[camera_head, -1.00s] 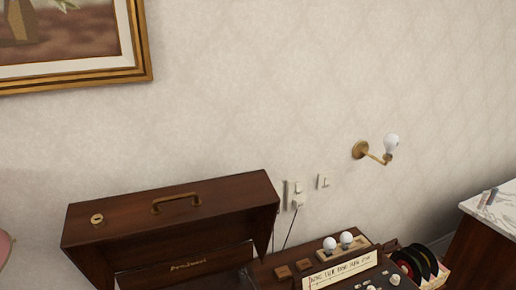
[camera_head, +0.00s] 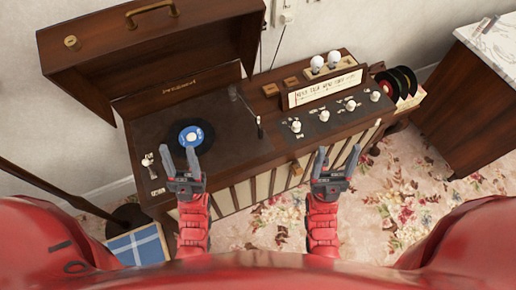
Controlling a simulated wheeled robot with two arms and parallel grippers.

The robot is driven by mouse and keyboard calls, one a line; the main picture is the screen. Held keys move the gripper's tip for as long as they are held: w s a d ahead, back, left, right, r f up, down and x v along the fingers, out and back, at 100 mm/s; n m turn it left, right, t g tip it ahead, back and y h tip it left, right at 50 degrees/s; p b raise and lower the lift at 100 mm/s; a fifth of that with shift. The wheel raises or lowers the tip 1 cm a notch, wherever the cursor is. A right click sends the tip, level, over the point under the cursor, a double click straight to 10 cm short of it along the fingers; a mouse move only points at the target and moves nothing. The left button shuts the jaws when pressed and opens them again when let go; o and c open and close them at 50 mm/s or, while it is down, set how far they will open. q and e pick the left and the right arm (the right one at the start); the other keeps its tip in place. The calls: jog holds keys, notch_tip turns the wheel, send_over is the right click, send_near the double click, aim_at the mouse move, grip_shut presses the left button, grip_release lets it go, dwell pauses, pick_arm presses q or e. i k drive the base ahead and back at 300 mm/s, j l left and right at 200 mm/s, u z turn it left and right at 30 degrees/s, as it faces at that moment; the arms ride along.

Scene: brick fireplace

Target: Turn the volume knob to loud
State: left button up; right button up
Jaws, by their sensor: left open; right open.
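A wooden radio and record player cabinet (camera_head: 245,155) stands against the wall. Its control panel (camera_head: 338,113) carries a row of several pale knobs, among them a left knob (camera_head: 296,126) and a far right knob (camera_head: 375,96). I cannot read which one is for volume. My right gripper (camera_head: 338,156) is open and empty, in front of the cabinet and below the knobs in the picture, apart from them. My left gripper (camera_head: 180,158) is open and empty, overlapping the turntable side in the picture, far left of the knobs.
The cabinet's lid (camera_head: 150,45) stands open. A black record with a blue label (camera_head: 191,136) lies on the deck, with the tonearm (camera_head: 257,118) to its right. Two light bulbs (camera_head: 325,62) top the panel. Records (camera_head: 402,82) and a marble-topped cabinet (camera_head: 490,45) stand right.

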aim_at(350, 105)
jog(key=l+u, duration=0.25)
jog(key=l, duration=0.5)
jog(key=l+u, duration=0.25)
jog(key=l, duration=0.55)
jog(key=l+u, duration=0.25)
jog(key=l, duration=0.55)
jog(key=k, duration=0.05)
